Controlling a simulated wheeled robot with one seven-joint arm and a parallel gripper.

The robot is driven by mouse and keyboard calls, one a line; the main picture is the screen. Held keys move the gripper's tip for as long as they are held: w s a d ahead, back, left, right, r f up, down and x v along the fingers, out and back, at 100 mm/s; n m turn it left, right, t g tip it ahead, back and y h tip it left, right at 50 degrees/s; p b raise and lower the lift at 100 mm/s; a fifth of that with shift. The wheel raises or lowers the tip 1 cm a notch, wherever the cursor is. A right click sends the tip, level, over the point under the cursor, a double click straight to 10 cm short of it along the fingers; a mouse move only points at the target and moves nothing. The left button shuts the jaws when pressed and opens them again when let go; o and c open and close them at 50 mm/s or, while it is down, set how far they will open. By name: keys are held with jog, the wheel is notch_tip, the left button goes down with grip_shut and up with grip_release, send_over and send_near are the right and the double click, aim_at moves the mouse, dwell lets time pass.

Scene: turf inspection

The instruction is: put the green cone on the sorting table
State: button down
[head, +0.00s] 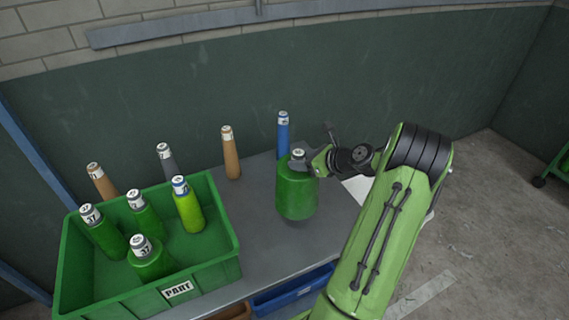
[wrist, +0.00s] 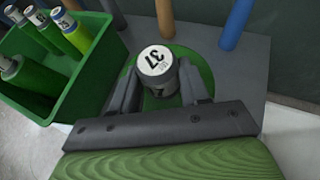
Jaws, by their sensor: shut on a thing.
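The green cone (head: 297,194) has a wide bottle-like body and a narrow neck with a white cap. In the wrist view its cap (wrist: 155,60) reads 37. My gripper (head: 305,162) is shut on the cone's neck, and the two fingers show on either side of it in the wrist view (wrist: 160,88). The cone is upright over the grey sorting table (head: 262,235). I cannot tell whether its base touches the table top.
A green crate (head: 232,222) marked PART stands at the left with several green bottle-shaped cones in it. Orange (head: 231,155), grey (head: 167,160) and blue (head: 283,135) cones stand along the back by the wall. Blue (head: 295,293) and brown bins sit under the front edge.

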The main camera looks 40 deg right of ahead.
aim_at(296, 193)
jog(key=f, duration=0.3)
jog(key=shift+w+b, duration=0.25)
jog(key=shift+b, duration=0.05)
jog(key=shift+f+b, duration=0.5)
jog(key=shift+f, duration=1.5)
jog(key=c, duration=0.5)
grip_release()
jog(key=shift+s+f, duration=0.15)
jog(key=shift+c, duration=0.2)
